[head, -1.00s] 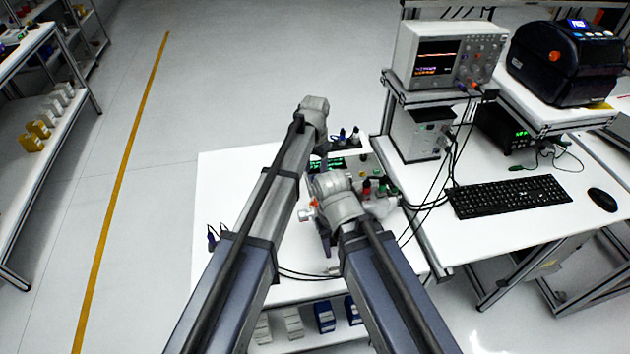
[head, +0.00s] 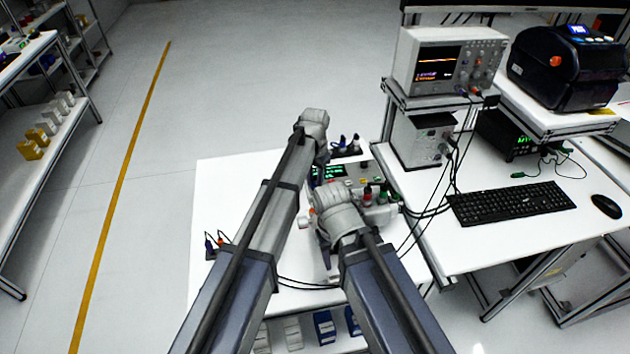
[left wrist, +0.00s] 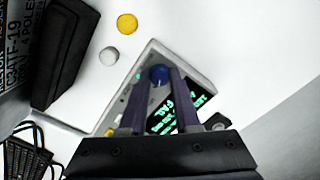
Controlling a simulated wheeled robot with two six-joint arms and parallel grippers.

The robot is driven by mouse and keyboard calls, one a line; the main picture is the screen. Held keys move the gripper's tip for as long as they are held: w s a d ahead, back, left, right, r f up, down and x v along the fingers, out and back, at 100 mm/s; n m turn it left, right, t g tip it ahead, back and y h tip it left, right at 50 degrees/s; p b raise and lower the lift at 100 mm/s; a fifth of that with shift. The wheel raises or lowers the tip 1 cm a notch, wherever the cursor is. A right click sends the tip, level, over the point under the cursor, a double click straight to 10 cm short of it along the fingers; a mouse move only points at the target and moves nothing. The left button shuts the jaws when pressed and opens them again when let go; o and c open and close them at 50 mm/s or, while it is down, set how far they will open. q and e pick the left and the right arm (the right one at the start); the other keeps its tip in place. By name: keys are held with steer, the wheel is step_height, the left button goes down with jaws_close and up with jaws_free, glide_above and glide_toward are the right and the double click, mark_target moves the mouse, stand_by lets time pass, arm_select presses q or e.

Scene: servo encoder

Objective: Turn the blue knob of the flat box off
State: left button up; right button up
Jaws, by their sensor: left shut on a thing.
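The flat box (head: 355,170) lies on the white table, with a lit green display (head: 328,172) and several plugs and knobs. It also shows tilted in the left wrist view (left wrist: 202,80). Its round blue knob (left wrist: 159,75) stands at one end beside the display. My left gripper (left wrist: 160,78) is shut, with a finger on either side of the blue knob, in contact with it. In the head view my left wrist hides the fingertips and the knob. My right arm reaches in front of the box; its fingers cannot be made out clearly.
Black cables run right to the bench with an oscilloscope (head: 450,62) and keyboard (head: 510,202). The table's left part (head: 225,190) is mostly clear.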

arm_select(q)
steer(key=shift+n, duration=0.3)
jaws_close()
steer(key=n, duration=0.5)
steer(key=shift+n, duration=0.3)
steer(key=n, duration=0.5)
steer(key=shift+n, duration=0.4)
steer(key=o, duration=0.9)
jaws_free()
steer(key=shift+o, duration=0.2)
steer(key=shift+r, duration=0.15)
arm_select(e)
steer(key=shift+r, duration=0.15)
